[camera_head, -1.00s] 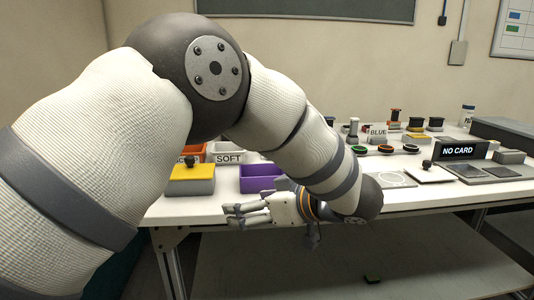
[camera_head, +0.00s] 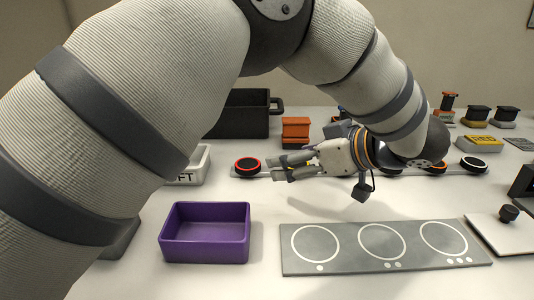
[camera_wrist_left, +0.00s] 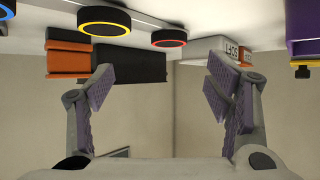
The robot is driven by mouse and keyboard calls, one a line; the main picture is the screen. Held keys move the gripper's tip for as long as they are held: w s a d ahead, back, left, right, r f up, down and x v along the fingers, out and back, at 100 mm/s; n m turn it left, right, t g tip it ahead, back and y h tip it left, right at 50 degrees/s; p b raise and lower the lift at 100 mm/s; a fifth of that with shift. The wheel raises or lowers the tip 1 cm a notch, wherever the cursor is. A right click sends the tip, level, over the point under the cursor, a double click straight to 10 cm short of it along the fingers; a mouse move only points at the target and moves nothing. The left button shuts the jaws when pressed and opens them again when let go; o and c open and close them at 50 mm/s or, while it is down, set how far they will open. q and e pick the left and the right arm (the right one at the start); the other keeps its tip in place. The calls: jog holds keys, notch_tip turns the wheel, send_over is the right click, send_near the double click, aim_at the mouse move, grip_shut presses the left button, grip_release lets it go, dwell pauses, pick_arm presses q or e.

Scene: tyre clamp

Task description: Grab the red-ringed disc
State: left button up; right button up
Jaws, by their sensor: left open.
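The red-ringed disc (camera_head: 247,166) is black with a red ring and sits at the left end of a grey strip (camera_head: 237,173) on the table. My left gripper (camera_head: 279,167) is open and empty, a short gap to the right of the disc, with its fingers pointing left towards it. In the left wrist view the red-ringed disc (camera_wrist_left: 169,38) shows above and between the open fingers of my gripper (camera_wrist_left: 162,88), not touching them. The yellow-ringed disc (camera_wrist_left: 104,21) is beside it; in the head view my gripper mostly hides it. My right gripper is not in view.
A purple bin (camera_head: 205,238) and a grey plate with three white circles (camera_head: 400,262) stand in front. A white SOFT box (camera_head: 203,168) is left of the disc, an orange block (camera_head: 295,130) behind. An orange-ringed disc (camera_head: 437,168) and a white-ringed disc (camera_head: 474,164) lie right.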

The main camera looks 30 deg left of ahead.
aim_at(250, 165)
pick_arm(q)
jog(key=x, duration=0.3)
jog(key=s+x, duration=0.1)
jog(key=x, duration=0.6)
jog(key=shift+s+a+r, duration=0.15)
jog(key=shift+s+a, duration=0.1)
jog(key=shift+a, duration=0.3)
jog(key=shift+w+a+f, duration=0.15)
jog(key=shift+a+f, duration=0.1)
jog(key=shift+a, duration=0.15)
jog(key=shift+d, duration=0.1)
jog(key=c, duration=1.3)
